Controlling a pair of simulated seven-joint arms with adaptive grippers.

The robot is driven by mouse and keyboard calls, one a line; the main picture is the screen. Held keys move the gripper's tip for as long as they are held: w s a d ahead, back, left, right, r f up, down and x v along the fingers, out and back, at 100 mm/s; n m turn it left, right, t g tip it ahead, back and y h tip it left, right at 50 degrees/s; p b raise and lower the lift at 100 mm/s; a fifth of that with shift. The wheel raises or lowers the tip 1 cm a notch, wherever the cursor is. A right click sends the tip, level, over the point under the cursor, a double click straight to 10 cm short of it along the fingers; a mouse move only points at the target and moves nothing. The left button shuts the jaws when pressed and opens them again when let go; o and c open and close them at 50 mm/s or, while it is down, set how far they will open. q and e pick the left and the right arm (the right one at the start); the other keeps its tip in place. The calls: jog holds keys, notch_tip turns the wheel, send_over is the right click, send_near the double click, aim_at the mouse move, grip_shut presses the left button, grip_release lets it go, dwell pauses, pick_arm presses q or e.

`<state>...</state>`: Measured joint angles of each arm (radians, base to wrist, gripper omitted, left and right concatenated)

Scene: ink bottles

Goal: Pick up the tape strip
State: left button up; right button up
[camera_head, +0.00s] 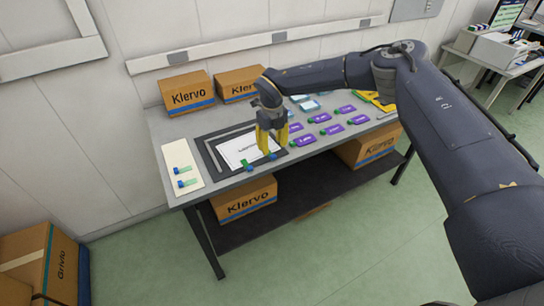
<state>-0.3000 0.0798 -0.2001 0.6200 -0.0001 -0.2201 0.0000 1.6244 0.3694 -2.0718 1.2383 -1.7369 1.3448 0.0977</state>
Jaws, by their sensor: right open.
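My right gripper (268,150) is open, its yellow fingers pointing down over the right part of a white printed sheet (236,151). The sheet lies in a dark frame (207,156) on the grey table. A small green strip with a blue end (246,165) lies at the sheet's lower edge, left of the fingers. Another small green and blue piece (273,156) is close by the fingertips, partly hidden by them. I cannot tell which piece is the tape strip, or whether the fingers touch one. My left gripper is not in view.
A cream board (181,158) with small blue-green pieces lies at the table's left end. Several purple cards (331,130) lie to the right. Klervo boxes stand at the back (187,94) and on the lower shelf (244,200).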

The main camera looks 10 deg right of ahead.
aim_at(272, 154)
jog(key=shift+f, duration=2.6)
jog(key=shift+c, duration=0.3)
jog(key=c, duration=0.8)
